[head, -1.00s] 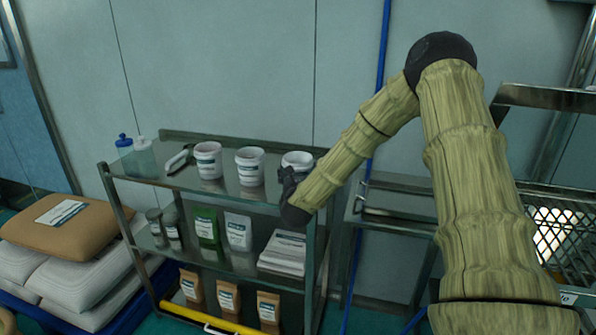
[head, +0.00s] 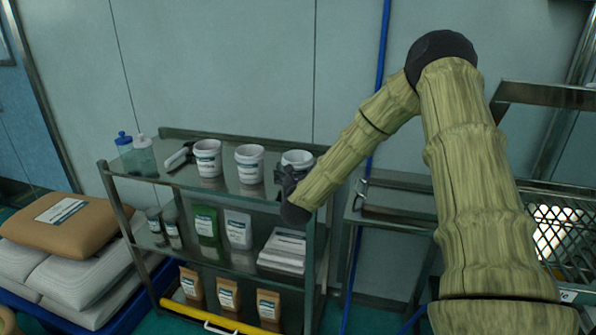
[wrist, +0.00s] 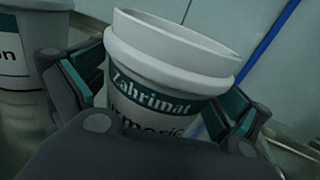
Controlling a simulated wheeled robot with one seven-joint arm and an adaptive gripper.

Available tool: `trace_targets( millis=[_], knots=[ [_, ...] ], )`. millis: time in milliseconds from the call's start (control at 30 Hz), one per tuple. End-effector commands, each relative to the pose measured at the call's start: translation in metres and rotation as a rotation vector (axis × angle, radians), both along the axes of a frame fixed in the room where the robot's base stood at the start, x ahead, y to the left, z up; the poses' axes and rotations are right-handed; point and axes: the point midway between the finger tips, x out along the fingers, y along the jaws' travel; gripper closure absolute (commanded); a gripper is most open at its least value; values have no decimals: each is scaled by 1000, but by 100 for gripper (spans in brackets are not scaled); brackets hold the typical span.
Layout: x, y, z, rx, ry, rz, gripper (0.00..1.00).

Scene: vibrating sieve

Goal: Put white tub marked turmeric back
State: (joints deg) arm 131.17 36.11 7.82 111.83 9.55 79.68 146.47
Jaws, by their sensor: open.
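The white tub marked turmeric (head: 298,159) is at the right end of the cart's top shelf, partly hidden behind my gripper. In the wrist view the tub (wrist: 165,75) shows its wide white rim and a teal band reading "Zahrimat", with part of the word turmeric below. My gripper (head: 289,180) is at the tub. In the wrist view my gripper (wrist: 165,100) is open, with one finger on each side of the tub. Whether the pads touch it is unclear. The tub's base is hidden.
Two similar white tubs (head: 208,158) (head: 249,164) stand to the left, the nearer one close to my left finger. A scoop (head: 180,156) and two bottles (head: 144,155) are further left. Bags and jars fill the lower shelves. A metal frame with a mesh basket (head: 565,240) stands right.

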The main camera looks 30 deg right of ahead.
Motion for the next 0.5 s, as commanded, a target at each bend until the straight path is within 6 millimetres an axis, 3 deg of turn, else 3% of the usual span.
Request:
trace_targets(
  millis=[167, 500],
  knots=[
    [-8, 6, -1, 3, 1, 1, 0],
    [-59, 40, -1, 3, 1, 1, 0]
  ],
)
